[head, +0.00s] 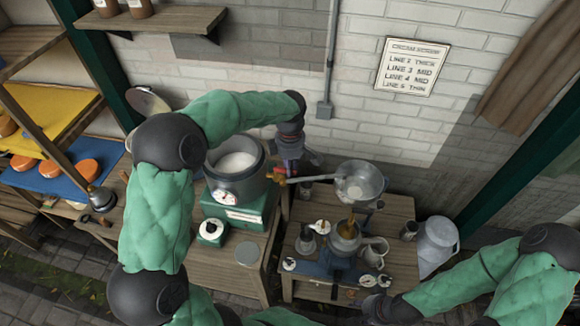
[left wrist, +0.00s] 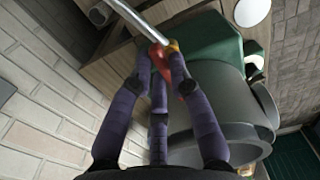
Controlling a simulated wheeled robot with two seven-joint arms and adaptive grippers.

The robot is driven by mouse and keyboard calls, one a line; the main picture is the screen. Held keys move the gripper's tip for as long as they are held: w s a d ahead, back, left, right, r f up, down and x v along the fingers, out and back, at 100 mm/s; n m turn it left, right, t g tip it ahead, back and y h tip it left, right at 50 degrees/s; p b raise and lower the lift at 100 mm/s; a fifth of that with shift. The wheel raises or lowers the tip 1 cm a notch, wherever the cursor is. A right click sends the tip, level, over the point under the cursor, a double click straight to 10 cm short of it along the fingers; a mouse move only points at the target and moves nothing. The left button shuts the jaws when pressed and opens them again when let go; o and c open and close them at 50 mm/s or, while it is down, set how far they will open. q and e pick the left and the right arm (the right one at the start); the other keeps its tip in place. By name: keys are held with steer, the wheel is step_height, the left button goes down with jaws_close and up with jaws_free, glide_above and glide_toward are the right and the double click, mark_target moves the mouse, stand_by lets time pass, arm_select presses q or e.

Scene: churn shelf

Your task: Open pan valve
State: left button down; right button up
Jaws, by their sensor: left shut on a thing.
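The pan valve (head: 278,174) is a small orange-red piece just right of the large grey pot (head: 220,188). In the left wrist view it shows as a red and yellow piece (left wrist: 177,47) by a silver pipe (left wrist: 138,22). My left gripper (head: 289,167) is shut on it, with its dark fingers around it. A silver bar runs right from there to a metal pan (head: 368,176). Brown liquid runs from under the pan into a small vessel (head: 345,244). My right gripper (head: 372,302) is low over the front of the right table, and its fingers are unclear.
The grey pot stands on a green base (head: 262,212). A grey churn (head: 436,240) stands to the right. A wall pipe (head: 326,80) and a sign (head: 412,66) are behind.

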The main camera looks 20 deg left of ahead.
stand_by(0.3)
arm_select(q)
steer(key=c, duration=1.1)
jaws_free()
steer(key=shift+c, duration=0.2)
step_height(320, 180, up, 12)
